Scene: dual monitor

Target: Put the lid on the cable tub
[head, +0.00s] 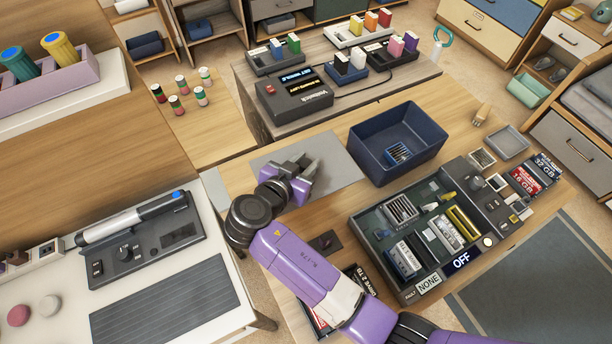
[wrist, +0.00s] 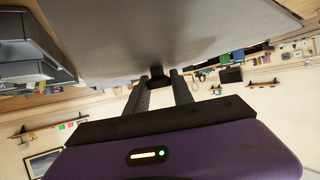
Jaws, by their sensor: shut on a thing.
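The cable tub (head: 385,165) is a dark blue open bin on the wooden table in the head view. A slotted dark item (head: 398,153) lies inside it. The lid (head: 340,168) looks like a flat grey panel just left of the tub, apart from it. My gripper (head: 302,168) is over the panel. In the wrist view the lid (wrist: 170,30) fills the upper middle, and my gripper (wrist: 160,82) is shut on its small dark knob (wrist: 157,72). I cannot tell how high the panel is above the table.
A dark parts tray (head: 372,225) with several components stands right of my arm. A black labelled device (head: 293,95) and several coloured-block holders stand on the grey bench behind. Small coloured spools (head: 180,87) stand at the left. A small grey tray (head: 509,142) lies right of the tub.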

